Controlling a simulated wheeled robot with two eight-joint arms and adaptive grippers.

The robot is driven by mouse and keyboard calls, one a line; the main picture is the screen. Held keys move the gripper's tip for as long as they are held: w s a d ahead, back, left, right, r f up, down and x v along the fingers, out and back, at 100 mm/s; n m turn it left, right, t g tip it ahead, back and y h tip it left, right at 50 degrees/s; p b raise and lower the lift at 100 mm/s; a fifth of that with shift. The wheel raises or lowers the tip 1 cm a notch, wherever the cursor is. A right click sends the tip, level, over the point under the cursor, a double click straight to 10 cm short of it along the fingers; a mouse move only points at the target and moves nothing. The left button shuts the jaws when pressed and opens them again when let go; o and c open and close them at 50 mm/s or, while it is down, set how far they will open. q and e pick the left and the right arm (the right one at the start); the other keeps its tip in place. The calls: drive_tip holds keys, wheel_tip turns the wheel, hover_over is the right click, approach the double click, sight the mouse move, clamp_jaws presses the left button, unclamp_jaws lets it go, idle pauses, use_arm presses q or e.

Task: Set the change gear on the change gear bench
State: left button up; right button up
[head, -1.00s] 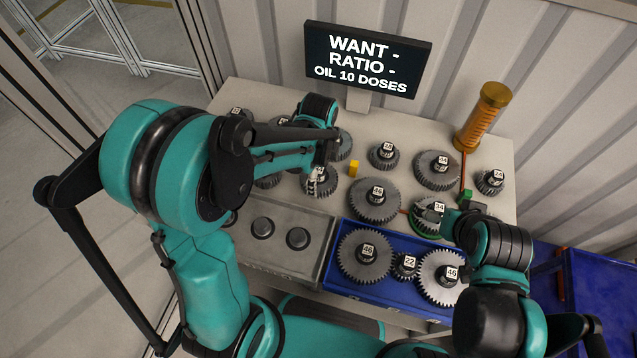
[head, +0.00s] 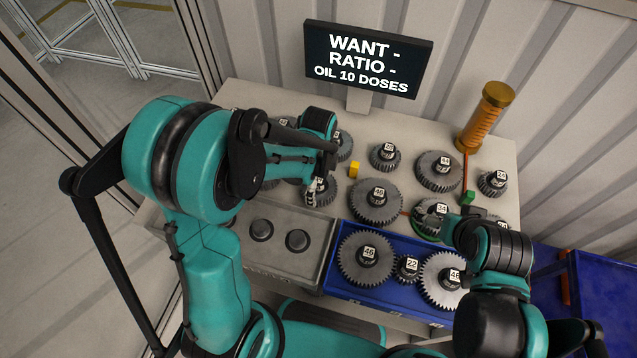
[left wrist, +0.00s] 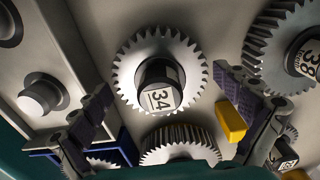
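Several dark toothed change gears with number labels stand on the pale bench (head: 245,95). My left gripper (head: 316,188) hangs over a gear (head: 325,194) left of the yellow block (head: 354,169). In the left wrist view its two fingers (left wrist: 170,115) are spread apart, with a gear labelled 34 (left wrist: 128,75) below and between them; nothing is held. My right gripper (head: 455,218) is at another gear labelled 34 (head: 430,212), over a green ring at the blue tray's back edge. Its fingers are mostly hidden, so its grip is unclear.
A grey tray with two round knobs (head: 261,229) lies front left. The blue tray (head: 350,288) holds gears labelled 46 and 22 (head: 407,266). An orange cylinder (head: 487,115) stands back right. A screen (head: 367,58) reads WANT, RATIO, OIL 10 DOSES. Gears crowd the bench.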

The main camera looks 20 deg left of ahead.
use_arm(q)
drive_tip(key=shift+r, duration=0.2)
wheel_tip(320, 180, up, 11)
drive_tip(key=p, duration=0.4)
drive_tip(key=shift+f, duration=0.1)
drive_tip(key=shift+s+r, duration=0.1)
drive_tip(key=shift+r, duration=0.6)
drive_tip(key=s+a+r+n+t, duration=0.2)
drive_tip(key=s+n, duration=0.3)
drive_tip(key=n, duration=0.4)
drive_tip(key=s+a+r+n+t, duration=0.2)
drive_tip(key=s+r+n+t, duration=0.3)
drive_tip(key=n, duration=0.4)
drive_tip(key=shift+a, duration=0.35)
